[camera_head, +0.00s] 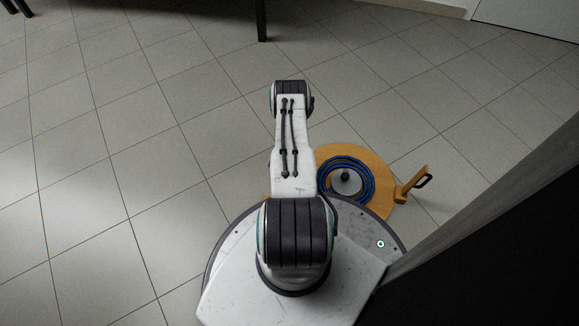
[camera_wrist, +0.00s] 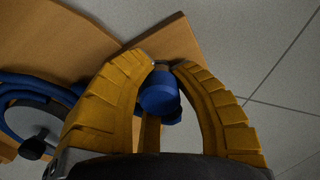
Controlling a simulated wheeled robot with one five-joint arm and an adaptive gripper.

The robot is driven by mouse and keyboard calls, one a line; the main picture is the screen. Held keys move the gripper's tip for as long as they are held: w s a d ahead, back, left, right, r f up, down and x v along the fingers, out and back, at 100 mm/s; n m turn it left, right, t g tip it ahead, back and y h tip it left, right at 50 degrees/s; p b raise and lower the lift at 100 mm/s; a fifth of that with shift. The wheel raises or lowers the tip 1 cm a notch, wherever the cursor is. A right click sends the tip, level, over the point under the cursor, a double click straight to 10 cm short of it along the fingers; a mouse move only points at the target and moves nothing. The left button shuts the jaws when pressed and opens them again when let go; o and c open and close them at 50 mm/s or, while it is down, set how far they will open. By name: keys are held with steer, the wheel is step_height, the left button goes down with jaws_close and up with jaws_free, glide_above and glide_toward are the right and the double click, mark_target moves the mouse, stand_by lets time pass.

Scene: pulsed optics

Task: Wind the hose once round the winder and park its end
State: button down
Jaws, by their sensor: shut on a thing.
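The blue hose (camera_head: 367,184) lies coiled around the winder's grey drum (camera_head: 349,184) on a round wooden board (camera_head: 378,159). The coil also shows at the left of the wrist view (camera_wrist: 22,122), with the dark knob (camera_wrist: 33,148) beside it. My gripper (camera_wrist: 165,64) has yellow fingers, shut on the blue hose end (camera_wrist: 159,94). Wood (camera_wrist: 60,40) lies beyond and left of the fingertips. A wooden post with a black clip (camera_head: 424,181) stands at the board's right edge. In the head view my arm hides the gripper and the held hose end.
Grey tiled floor (camera_head: 130,130) is open to the left of and beyond the arm. A dark furniture leg (camera_head: 261,20) stands at the top. A large dark panel with a grey edge (camera_head: 480,190) fills the lower right, close to the post.

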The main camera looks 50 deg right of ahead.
steer(key=shift+f, duration=0.35)
steer(key=c, duration=0.9)
jaws_free()
steer(key=shift+r, duration=0.1)
step_height(320, 180, up, 12)
steer(key=shift+f, duration=0.15)
step_height(320, 180, up, 4)
steer(key=shift+r+p, duration=0.1)
steer(key=shift+p, duration=1.15)
